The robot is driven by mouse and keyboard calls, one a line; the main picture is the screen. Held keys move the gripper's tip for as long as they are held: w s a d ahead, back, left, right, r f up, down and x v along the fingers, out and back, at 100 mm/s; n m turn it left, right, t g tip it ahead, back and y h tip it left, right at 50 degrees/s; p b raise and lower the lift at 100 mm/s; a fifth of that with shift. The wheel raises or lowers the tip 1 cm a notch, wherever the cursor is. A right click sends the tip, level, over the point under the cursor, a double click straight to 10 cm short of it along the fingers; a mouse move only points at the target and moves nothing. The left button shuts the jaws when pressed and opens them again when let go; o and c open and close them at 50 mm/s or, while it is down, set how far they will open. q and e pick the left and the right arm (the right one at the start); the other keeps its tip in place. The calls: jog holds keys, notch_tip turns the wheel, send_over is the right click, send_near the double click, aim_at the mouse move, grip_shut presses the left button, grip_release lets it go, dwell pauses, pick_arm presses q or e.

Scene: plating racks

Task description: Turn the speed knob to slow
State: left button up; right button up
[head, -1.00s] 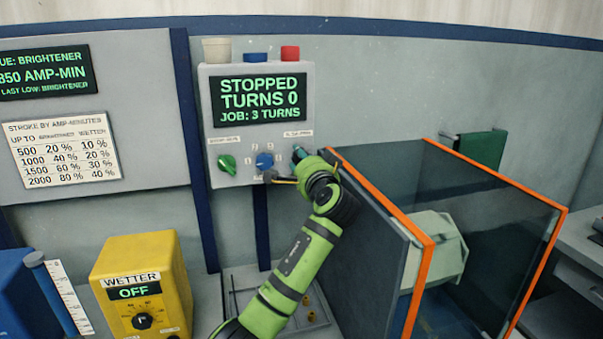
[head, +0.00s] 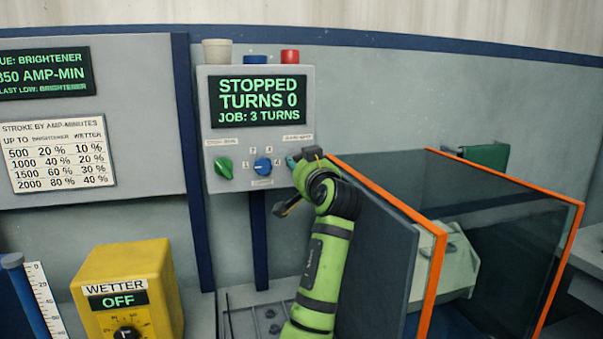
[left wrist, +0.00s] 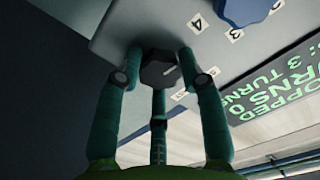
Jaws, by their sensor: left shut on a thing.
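A grey control box (head: 207,100) on the wall has a screen (head: 258,101) reading "STOPPED, TURNS 0, JOB: 3 TURNS". Below the screen are a green knob (head: 223,168), a blue numbered knob (head: 262,166) and, at the right, a spot covered by my left gripper (head: 297,161). In the left wrist view, that gripper (left wrist: 158,65) has its teal fingers around a dark faceted knob (left wrist: 158,72) with a pale pointer line. It is shut on this knob, which I take as the speed knob. Its setting marks cannot be read. My right gripper is not in view.
An orange-edged clear tank (head: 500,220) stands right of my left arm, close to it. A yellow wetter box (head: 160,275) reading "OFF" stands at lower left. The blue knob (left wrist: 245,10) sits near the fingers in the left wrist view. A cup and two buttons top the control box.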

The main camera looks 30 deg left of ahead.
pick_arm(q)
jog(key=shift+r+n+b, duration=0.3)
jog(key=shift+r+n, duration=0.05)
jog(key=shift+n, duration=0.25)
jog(key=shift+s+r, duration=0.1)
jog(key=o, duration=1.2)
jog(key=shift+c, duration=0.2)
jog(key=shift+f, duration=0.2)
jog(key=v, duration=1.2)
jog(key=shift+f, duration=0.1)
